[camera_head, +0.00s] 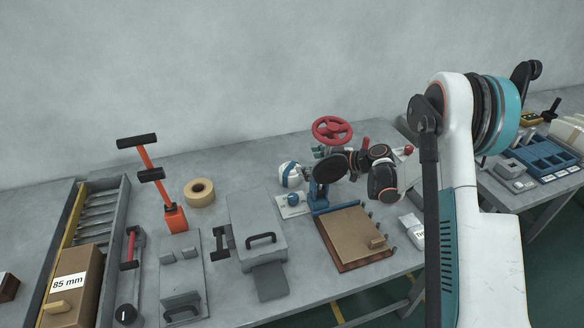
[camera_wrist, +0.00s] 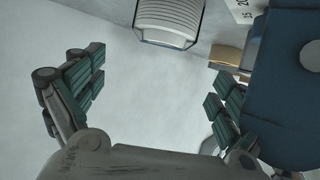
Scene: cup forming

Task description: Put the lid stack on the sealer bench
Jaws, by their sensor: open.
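In the wrist view, a white ribbed round stack (camera_wrist: 168,20), which looks like the lid stack, stands at the top edge in a dark thin frame. My gripper (camera_wrist: 158,88) is open, with green-padded fingers apart on either side and only bare pale surface between them. The stack lies beyond the fingertips, not between them. In the head view I cannot make out the lid stack or my gripper's fingers. A grey bench (camera_head: 345,285) with tools fills the middle; I cannot tell whether it is the sealer bench.
A large blue body (camera_wrist: 290,90) and a tan block (camera_wrist: 230,56) crowd the gripper's right side. The grey bench carries a red handwheel (camera_head: 332,129), an orange-handled tool (camera_head: 175,217), a tape roll (camera_head: 200,192) and a brown board (camera_head: 350,235). A blue tray (camera_head: 545,155) stands on the right table.

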